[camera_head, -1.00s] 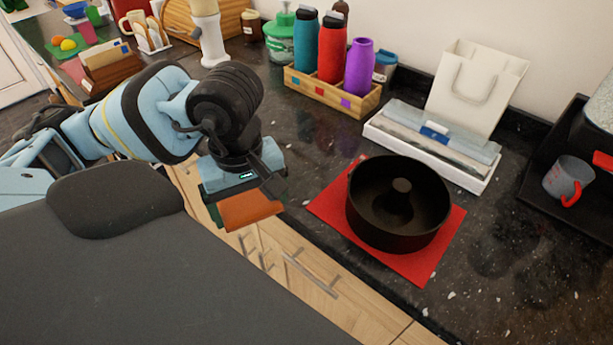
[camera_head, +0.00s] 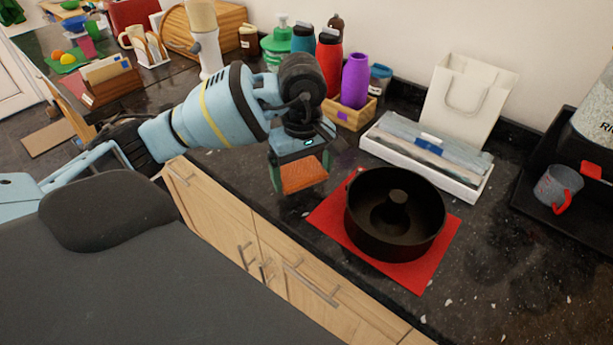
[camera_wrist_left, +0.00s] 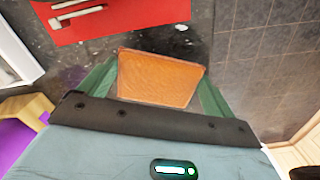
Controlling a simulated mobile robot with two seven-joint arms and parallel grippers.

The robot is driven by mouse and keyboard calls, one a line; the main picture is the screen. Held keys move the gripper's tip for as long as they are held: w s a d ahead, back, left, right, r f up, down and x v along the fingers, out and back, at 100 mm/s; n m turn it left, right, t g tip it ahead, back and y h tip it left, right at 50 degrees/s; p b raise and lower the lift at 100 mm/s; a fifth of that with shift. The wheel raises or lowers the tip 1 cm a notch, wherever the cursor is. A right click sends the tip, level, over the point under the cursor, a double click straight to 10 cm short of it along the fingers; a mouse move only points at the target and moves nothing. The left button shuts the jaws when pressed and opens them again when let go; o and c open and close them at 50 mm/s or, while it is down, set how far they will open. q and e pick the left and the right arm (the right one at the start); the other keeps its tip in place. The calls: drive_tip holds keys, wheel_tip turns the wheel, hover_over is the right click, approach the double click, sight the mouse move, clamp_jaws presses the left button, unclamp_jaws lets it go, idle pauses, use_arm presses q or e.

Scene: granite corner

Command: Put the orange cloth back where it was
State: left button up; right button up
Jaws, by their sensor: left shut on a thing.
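The orange cloth (camera_head: 304,178) is held between the fingers of my left gripper (camera_head: 301,168). In the left wrist view the cloth (camera_wrist_left: 160,78) spans the gap between the two green fingers (camera_wrist_left: 158,88), which are shut on it. The cloth hangs over the dark counter near its front edge, just left of the red mat (camera_head: 421,277). I cannot tell whether its lower edge touches the counter. My right gripper is not in view.
A black ring pan (camera_head: 395,240) stands on the red mat. Behind are a wooden bottle crate (camera_head: 352,115), a purple bottle (camera_head: 355,80), a white tray (camera_head: 465,187) and a white bag (camera_head: 465,95). A grey cup (camera_head: 557,185) is at right. Counter between mat and front edge is bare.

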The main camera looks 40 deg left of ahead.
sight(307, 170)
use_arm(q)
drive_tip(key=shift+w, duration=0.35)
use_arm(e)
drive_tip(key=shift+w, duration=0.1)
use_arm(q)
drive_tip(key=shift+w, duration=0.1)
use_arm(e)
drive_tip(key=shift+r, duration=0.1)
use_arm(q)
drive_tip(key=shift+w, duration=0.25)
wheel_tip(307, 170, down, 4)
drive_tip(key=shift+r+p, duration=0.15)
drive_tip(key=shift+p, duration=0.15)
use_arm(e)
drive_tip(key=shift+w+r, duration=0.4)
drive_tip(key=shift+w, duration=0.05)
use_arm(q)
drive_tip(key=shift+f, duration=0.25)
drive_tip(key=o, duration=0.7)
drive_tip(key=shift+c, duration=0.2)
drive_tip(key=shift+r, duration=0.1)
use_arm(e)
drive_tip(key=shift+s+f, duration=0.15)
